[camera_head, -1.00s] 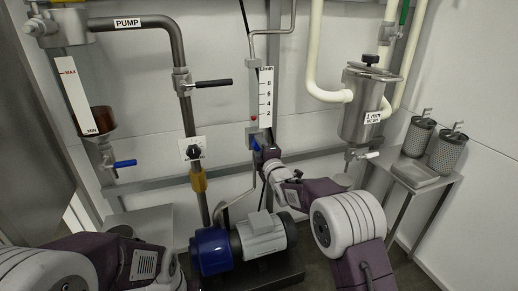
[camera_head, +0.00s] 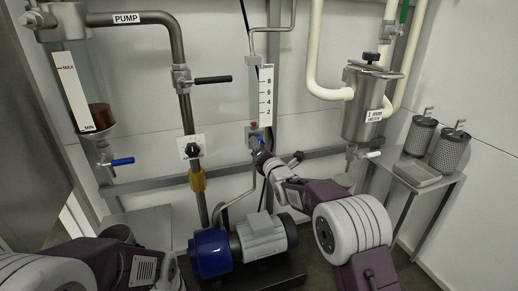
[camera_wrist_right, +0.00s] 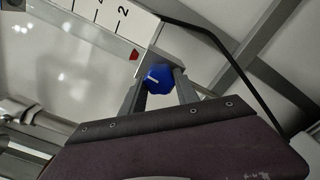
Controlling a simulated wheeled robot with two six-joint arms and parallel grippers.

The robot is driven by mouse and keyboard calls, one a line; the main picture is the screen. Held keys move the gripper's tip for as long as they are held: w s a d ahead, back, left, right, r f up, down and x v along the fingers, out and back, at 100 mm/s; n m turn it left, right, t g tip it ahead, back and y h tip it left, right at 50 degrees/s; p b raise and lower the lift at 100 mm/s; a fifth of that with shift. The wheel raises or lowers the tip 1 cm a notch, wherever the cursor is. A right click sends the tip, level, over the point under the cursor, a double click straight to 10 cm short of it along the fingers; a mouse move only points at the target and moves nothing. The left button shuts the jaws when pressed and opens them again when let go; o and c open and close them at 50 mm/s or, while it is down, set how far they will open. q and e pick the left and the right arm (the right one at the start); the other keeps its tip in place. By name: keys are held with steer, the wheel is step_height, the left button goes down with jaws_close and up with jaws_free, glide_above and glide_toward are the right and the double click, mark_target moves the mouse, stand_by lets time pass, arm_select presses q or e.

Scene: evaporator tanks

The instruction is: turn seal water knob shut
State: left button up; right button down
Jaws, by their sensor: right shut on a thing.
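The blue seal water knob (camera_head: 256,142) sits on the grey block at the foot of the flow meter (camera_head: 265,95), partly hidden by my right gripper in the head view. The wrist view shows the knob (camera_wrist_right: 158,80), with a white mark on its face, between the two fingers of my right gripper (camera_wrist_right: 158,85). The gripper is shut on it. The red float (camera_head: 254,125) is low in the tube, below the 2 mark, and also shows in the wrist view (camera_wrist_right: 134,54) close to the block. My left arm shows at the lower left; its gripper is out of view.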

steer(key=shift+f+n, duration=0.15)
steer(key=shift+n, duration=0.35)
steer(key=c, duration=0.9)
jaws_free()
steer(key=p+v, duration=0.3)
steer(key=v, duration=0.6)
